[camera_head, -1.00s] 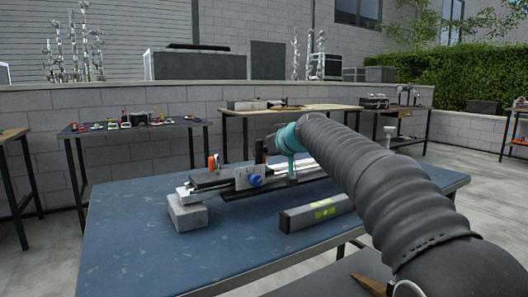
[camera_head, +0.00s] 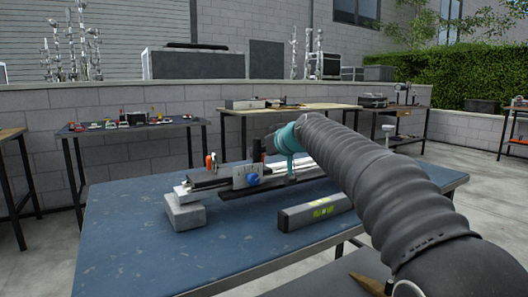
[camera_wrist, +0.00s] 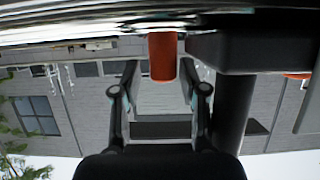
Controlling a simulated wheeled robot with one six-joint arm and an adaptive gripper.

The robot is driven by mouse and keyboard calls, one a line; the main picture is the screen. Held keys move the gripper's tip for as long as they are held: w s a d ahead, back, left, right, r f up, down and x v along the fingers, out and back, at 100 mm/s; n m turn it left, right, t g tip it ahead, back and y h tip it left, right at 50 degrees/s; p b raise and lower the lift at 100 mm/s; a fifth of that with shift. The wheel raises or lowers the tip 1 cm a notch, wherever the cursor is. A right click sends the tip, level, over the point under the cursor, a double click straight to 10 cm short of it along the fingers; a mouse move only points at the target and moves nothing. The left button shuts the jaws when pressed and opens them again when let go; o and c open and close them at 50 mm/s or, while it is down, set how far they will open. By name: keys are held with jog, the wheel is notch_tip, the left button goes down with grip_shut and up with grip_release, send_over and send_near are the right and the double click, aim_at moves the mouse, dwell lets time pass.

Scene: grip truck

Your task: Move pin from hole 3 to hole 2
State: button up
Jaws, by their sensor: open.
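In the wrist view an orange-red cylinder, likely the pin (camera_wrist: 162,57), hangs from the top edge of the upside-down picture. My gripper (camera_wrist: 159,72) is open, with one finger on each side of the cylinder and visible gaps between. In the head view the long metal rail fixture (camera_head: 313,169) lies on the blue table, with a light plate bearing a blue knob (camera_head: 252,179). An orange-red piece (camera_head: 209,161) stands near its left end. My gripper's fingertips and the numbered holes cannot be made out there.
A dark upright post (camera_wrist: 235,92) stands close beside my gripper in the wrist view. A spirit level (camera_head: 314,213) lies in front of the fixture, and a grey block (camera_head: 185,217) is under its left end. The blue table (camera_head: 130,238) is clear at the left front.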

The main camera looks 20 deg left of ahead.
jog(key=v, duration=1.2)
jog(key=shift+w, duration=0.15)
jog(key=s+d+f, duration=0.1)
jog(key=d, duration=0.1)
jog(key=s+d+f+m+h, duration=0.1)
jog(key=s+d, duration=0.1)
jog(key=d, duration=0.1)
jog(key=s+d+f+h, duration=0.1)
jog(key=d, duration=0.2)
jog(key=shift+s+d+f+m+p, duration=0.1)
jog(key=shift+s+d+m+p, duration=0.1)
jog(key=shift+s+m+p, duration=0.15)
jog(key=s+d+f+m+g+h+p, duration=0.1)
jog(key=s+d+f+m+h, duration=0.3)
jog(key=s+d+f, duration=0.8)
jog(key=s+d+f+m+g+h, duration=0.2)
jog(key=s+d+f+m+h, duration=0.2)
jog(key=s+d+f, duration=0.8)
jog(key=s+d, duration=0.1)
jog(key=s, duration=0.3)
jog(key=shift+s+p, duration=0.15)
jog(key=shift+p, duration=0.25)
